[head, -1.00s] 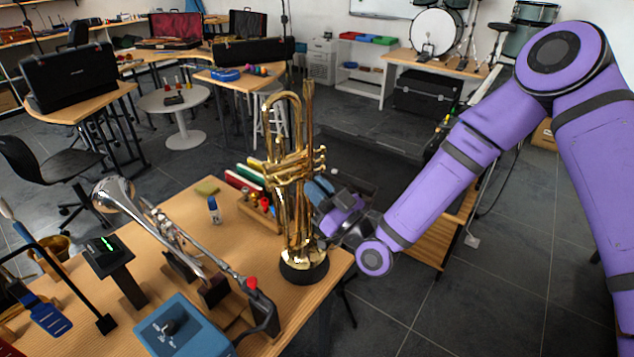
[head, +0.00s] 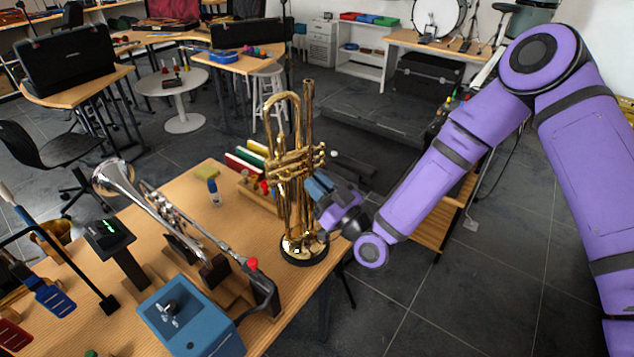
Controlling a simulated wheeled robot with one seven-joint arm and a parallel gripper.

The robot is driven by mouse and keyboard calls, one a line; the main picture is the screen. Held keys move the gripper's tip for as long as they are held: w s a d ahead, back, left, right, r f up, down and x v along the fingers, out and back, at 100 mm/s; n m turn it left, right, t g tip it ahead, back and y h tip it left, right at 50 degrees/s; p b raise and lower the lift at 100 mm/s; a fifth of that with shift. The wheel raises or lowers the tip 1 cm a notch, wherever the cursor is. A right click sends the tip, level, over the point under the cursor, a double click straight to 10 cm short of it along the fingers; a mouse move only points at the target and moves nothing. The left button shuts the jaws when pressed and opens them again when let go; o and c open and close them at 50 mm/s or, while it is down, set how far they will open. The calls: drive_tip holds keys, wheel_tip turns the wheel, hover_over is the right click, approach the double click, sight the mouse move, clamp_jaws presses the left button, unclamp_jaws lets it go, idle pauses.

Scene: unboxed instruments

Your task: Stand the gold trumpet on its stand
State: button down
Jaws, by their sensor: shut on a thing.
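The gold trumpet (head: 292,167) stands close to upright near the right edge of the wooden table, its bell end down. The stand's round black base (head: 303,258) shows at the table corner beneath it. The trumpet's lower end is over the middle of this base; I cannot tell whether it bears on it. My gripper (head: 320,188) comes in from the right and is shut on the trumpet's tubing below the valves. The trumpet partly hides the fingertips.
A silver trumpet (head: 172,213) lies on a dark rest left of the stand. A blue box (head: 188,316) is in front, a small bottle (head: 213,192) behind. A wooden rack of coloured books (head: 247,162) stands close behind the trumpet. Open floor lies right of the table.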

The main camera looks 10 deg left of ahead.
drive_tip(key=shift+f, duration=0.4)
idle(0.6)
drive_tip(key=c, duration=1.1)
unclamp_jaws()
drive_tip(key=shift+f, duration=0.1)
drive_tip(key=v, duration=1)
drive_tip(key=shift+s+d, duration=0.2)
drive_tip(key=shift+d, duration=0.15)
